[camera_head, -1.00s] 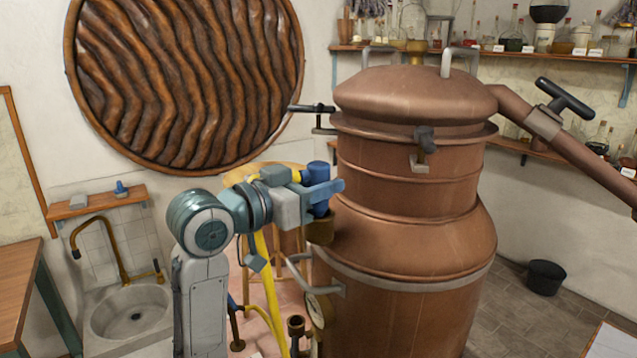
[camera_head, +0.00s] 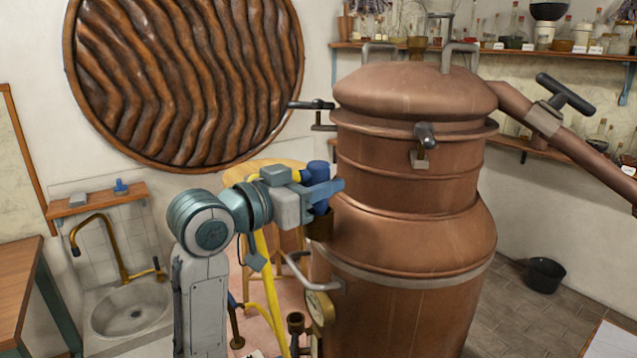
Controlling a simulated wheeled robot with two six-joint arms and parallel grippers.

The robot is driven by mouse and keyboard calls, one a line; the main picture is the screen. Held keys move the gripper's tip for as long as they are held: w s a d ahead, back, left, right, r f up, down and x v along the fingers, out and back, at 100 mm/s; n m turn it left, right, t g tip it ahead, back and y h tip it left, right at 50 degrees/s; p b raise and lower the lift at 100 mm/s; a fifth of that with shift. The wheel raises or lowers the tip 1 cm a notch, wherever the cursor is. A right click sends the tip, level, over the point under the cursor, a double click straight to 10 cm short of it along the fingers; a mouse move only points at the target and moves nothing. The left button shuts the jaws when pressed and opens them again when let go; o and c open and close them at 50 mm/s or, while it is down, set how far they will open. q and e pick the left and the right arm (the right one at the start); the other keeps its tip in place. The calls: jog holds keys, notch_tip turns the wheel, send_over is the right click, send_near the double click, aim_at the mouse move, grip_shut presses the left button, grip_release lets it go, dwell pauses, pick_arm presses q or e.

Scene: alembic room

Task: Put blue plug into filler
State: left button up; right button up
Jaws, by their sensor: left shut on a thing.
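My left gripper (camera_head: 318,188) is shut on the blue plug (camera_head: 318,171), a dark blue cylinder that shows above and below the fingers. The plug is upright over the filler (camera_head: 320,228), a dark brass cup-like opening on the left side of the copper still (camera_head: 410,240). The plug's lower end meets the filler's rim in this view; whether it is inside or just in front is hard to tell. My right gripper is not in view.
A yellow pipe (camera_head: 270,290) and a wooden stool (camera_head: 262,172) stand behind my left arm. A sink (camera_head: 130,312) is at left.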

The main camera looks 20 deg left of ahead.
pick_arm(q)
jog(key=shift+f, duration=0.65)
dwell(0.4)
jog(key=shift+f, duration=0.75)
dwell(2.1)
jog(key=o, duration=1.1)
jog(key=shift+b, duration=0.3)
